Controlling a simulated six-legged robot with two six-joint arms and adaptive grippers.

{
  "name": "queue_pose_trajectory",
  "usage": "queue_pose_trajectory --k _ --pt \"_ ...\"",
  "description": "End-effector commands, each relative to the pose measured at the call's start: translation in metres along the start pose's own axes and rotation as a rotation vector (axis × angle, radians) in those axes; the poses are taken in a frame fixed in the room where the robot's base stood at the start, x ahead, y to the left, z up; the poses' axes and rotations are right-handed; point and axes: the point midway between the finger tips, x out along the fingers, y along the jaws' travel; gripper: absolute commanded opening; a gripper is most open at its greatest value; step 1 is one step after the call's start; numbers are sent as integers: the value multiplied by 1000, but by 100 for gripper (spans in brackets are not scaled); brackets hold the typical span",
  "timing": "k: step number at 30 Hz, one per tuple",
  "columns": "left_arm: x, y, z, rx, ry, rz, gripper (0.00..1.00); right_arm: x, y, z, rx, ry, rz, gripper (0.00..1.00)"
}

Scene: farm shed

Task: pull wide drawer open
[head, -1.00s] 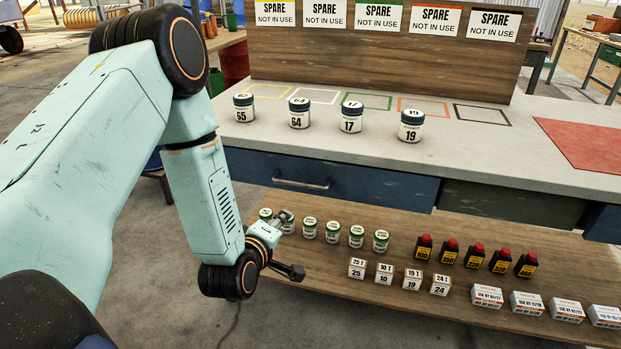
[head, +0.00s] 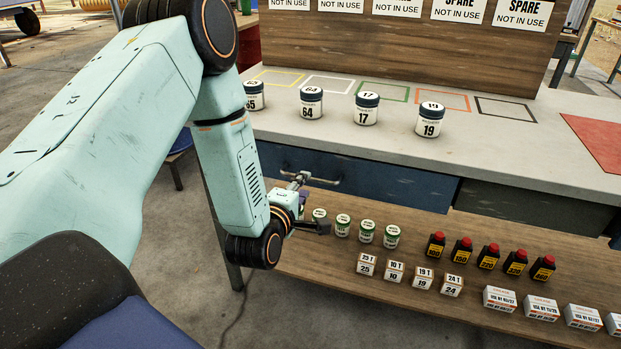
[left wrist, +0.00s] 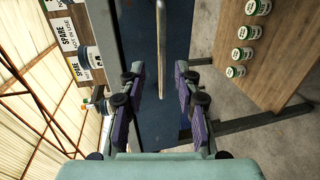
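The wide drawer (head: 385,192) has a scuffed blue front under the bench top and looks shut. Its metal bar handle (head: 325,181) is near the drawer's left part. My left gripper (head: 309,204) is just in front of the drawer, at the handle's left end. In the left wrist view the gripper (left wrist: 159,72) is open, with its fingers apart on either side of the handle (left wrist: 161,45) and the blue drawer front (left wrist: 178,35) behind. I cannot tell whether the fingers touch the bar. My right gripper is in neither view.
A lower wooden shelf (head: 330,268) holds green-lidded jars (head: 367,231), small numbered boxes (head: 395,271), red-capped bottles (head: 489,256) and white cartons (head: 541,306). Dark-lidded jars (head: 367,108) stand on the bench top (head: 480,150). A grey drawer (head: 535,212) is to the right.

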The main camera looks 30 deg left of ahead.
Motion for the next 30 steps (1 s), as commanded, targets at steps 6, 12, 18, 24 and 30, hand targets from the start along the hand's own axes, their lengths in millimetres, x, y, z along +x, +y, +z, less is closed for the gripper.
queue_pose_trajectory --k 6,12,18,24,30 --pt "37 -1 0 3 -1 4 33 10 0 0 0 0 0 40" --pt "56 0 1 2 -2 2 33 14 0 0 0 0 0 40" --pt "60 1 1 2 -2 0 33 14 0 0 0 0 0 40" --pt "60 1 1 2 -2 0 26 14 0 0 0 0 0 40" --pt "60 1 1 2 -2 0 9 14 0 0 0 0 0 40"
